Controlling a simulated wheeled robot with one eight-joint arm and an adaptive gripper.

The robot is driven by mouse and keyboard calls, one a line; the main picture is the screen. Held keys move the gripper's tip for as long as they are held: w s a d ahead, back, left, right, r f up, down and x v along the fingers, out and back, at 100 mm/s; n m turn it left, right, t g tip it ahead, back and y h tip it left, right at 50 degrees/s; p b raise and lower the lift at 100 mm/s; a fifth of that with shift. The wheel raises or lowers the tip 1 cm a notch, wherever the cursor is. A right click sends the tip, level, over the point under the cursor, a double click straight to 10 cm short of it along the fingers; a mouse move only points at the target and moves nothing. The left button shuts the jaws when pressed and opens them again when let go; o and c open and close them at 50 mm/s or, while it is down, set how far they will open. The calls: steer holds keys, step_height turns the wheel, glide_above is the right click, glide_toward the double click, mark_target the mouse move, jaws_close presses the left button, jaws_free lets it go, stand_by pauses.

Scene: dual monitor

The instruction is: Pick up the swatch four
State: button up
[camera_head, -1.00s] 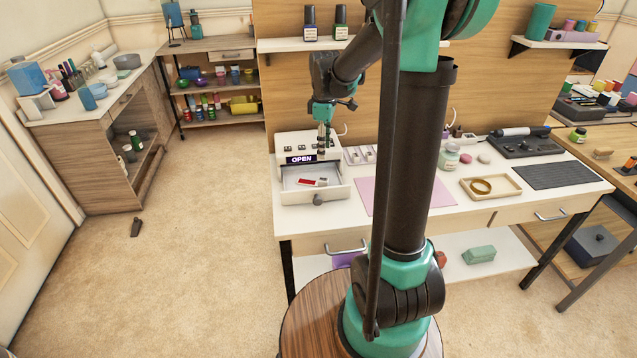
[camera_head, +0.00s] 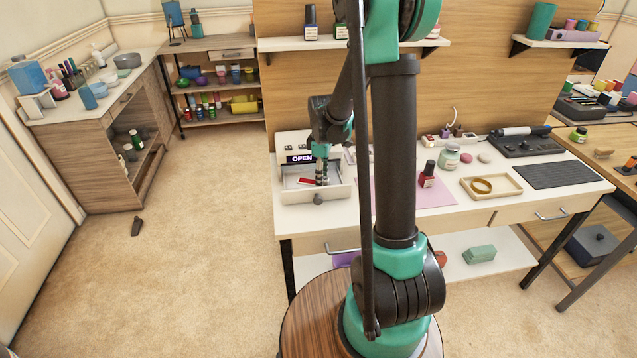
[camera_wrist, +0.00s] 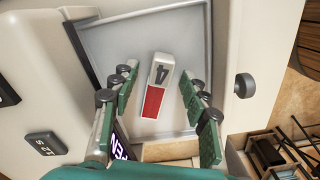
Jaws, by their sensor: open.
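Swatch four (camera_wrist: 158,84) is a small white and red block with a dark 4 on its white end. It lies in the open grey drawer (camera_wrist: 105,45) of a white box. In the head view only part of the red swatch (camera_head: 308,181) shows beside my fingers. My gripper (camera_wrist: 160,80) is open, with a green finger on each side of the swatch in the wrist view and gaps between. In the head view my gripper (camera_head: 322,172) points down into the drawer. I cannot tell whether the fingertips touch the drawer floor.
The drawer's dark round knob (camera_wrist: 244,85) sticks out at its front. The white box (camera_head: 290,144) has buttons and an OPEN sign (camera_head: 300,159). A pink mat (camera_head: 445,192), a red bottle (camera_head: 428,173) and a wooden tray (camera_head: 490,196) lie to the right.

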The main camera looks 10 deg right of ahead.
steer(key=shift+f, duration=0.1)
steer(key=c, duration=1)
jaws_close()
